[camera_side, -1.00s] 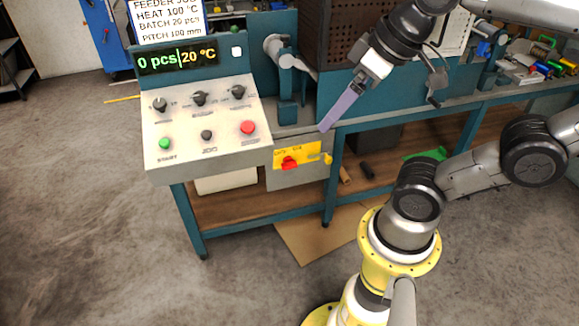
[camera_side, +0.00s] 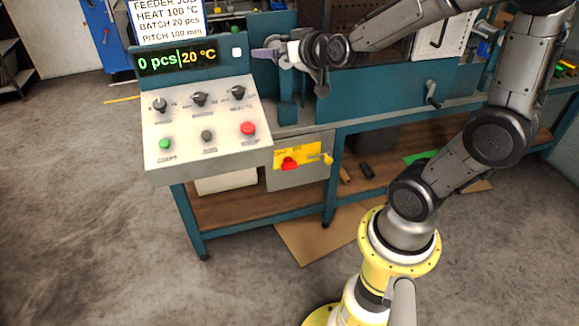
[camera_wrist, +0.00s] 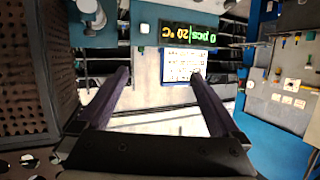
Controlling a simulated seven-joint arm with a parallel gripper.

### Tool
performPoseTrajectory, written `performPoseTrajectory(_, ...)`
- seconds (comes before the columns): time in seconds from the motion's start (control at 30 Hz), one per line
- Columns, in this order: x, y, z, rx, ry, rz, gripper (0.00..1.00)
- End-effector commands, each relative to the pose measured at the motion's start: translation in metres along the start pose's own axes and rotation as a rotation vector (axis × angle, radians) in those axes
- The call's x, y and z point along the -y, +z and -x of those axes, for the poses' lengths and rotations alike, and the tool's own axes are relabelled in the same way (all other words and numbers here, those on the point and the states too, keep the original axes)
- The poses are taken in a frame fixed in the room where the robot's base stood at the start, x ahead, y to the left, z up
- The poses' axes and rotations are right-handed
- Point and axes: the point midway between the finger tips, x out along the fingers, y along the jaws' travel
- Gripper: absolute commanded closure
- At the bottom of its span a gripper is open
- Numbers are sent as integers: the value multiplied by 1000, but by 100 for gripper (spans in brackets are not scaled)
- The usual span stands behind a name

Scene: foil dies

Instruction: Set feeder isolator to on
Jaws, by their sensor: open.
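The feeder isolator is a red handle (camera_side: 289,163) on a yellow plate (camera_side: 310,151), on a grey box below the bench edge, right of the console. The plate's lettering is too small to read surely, and I cannot tell the handle's setting. My gripper (camera_side: 256,54) is high above the isolator and to its left, pointing left beside the display, well clear of the handle. In the wrist view my gripper (camera_wrist: 160,73) shows two purple fingers spread apart with nothing between them. The isolator is not visible there.
The console (camera_side: 205,120) carries dark knobs, a green button (camera_side: 165,143) and a red button (camera_side: 248,128). Its display (camera_side: 177,60) reads 0 pcs and 20 °C. A teal machine post (camera_side: 287,100) stands behind the isolator. A small yellow part (camera_side: 328,159) is at the plate's right end.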

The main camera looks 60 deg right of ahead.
Motion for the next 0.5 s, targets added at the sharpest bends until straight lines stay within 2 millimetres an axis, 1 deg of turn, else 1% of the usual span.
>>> performPoseTrajectory(0.03, -17, 1, -10, -41, 52, -9, 0)
performPoseTrajectory(0.1, -40, -2, -18, -115, 124, -13, 0)
performPoseTrajectory(0.17, -61, -4, -22, -177, 190, -11, 0)
performPoseTrajectory(0.2, -74, -6, -24, -217, 233, -7, 0)
performPoseTrajectory(0.27, -95, -7, -24, -277, 300, 3, 0)
performPoseTrajectory(0.3, -108, -6, -22, -314, 345, 13, 0)
performPoseTrajectory(0.4, -106, 49, -40, -291, 331, 15, 0)
performPoseTrajectory(0.47, -107, 77, -49, -291, 329, 15, 0)
performPoseTrajectory(0.5, -108, 94, -54, -293, 328, 14, 0)
